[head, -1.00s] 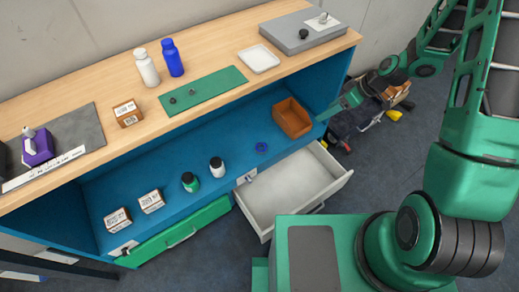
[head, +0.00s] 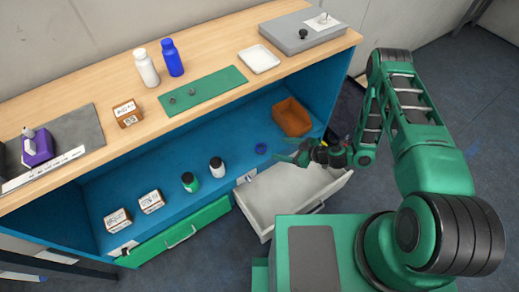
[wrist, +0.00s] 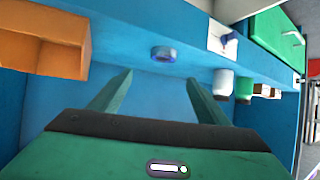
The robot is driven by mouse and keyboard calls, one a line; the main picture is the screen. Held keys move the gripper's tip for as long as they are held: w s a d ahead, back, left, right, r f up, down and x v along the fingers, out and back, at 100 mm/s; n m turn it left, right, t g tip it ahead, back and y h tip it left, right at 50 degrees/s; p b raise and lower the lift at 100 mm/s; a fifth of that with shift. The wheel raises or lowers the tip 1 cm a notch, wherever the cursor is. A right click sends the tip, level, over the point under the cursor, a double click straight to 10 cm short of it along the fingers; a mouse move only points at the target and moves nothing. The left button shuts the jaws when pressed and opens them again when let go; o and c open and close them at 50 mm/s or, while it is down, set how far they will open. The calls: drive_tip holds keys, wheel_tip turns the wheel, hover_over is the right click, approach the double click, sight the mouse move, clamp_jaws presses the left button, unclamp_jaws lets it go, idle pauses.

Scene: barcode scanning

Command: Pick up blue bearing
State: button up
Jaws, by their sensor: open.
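The blue bearing (head: 261,149) is a small ring on the blue lower shelf, left of the orange bin. In the wrist view the bearing (wrist: 163,54) lies beyond the fingertips, between their lines and apart from them. My gripper (head: 280,152) is open and empty, just right of the bearing in the head view, over the back of the open drawer. Its two green fingers also show in the wrist view (wrist: 158,80).
The orange bin (head: 292,118) stands right of the bearing. The open white drawer (head: 275,195) juts out below. A white jar (head: 217,167), a green jar (head: 190,181) and two small boxes (head: 151,201) stand further left on the shelf.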

sight(261, 147)
drive_tip(key=shift+s+f+x, duration=0.15)
drive_tip(key=shift+x, duration=1.75)
drive_tip(key=shift+s+f+x, duration=0.1)
drive_tip(key=shift+f+x, duration=0.1)
drive_tip(key=shift+x, duration=1.7)
drive_tip(key=shift+s+f+x, duration=0.15)
drive_tip(key=shift+x, duration=1.7)
drive_tip(key=c, duration=1.3)
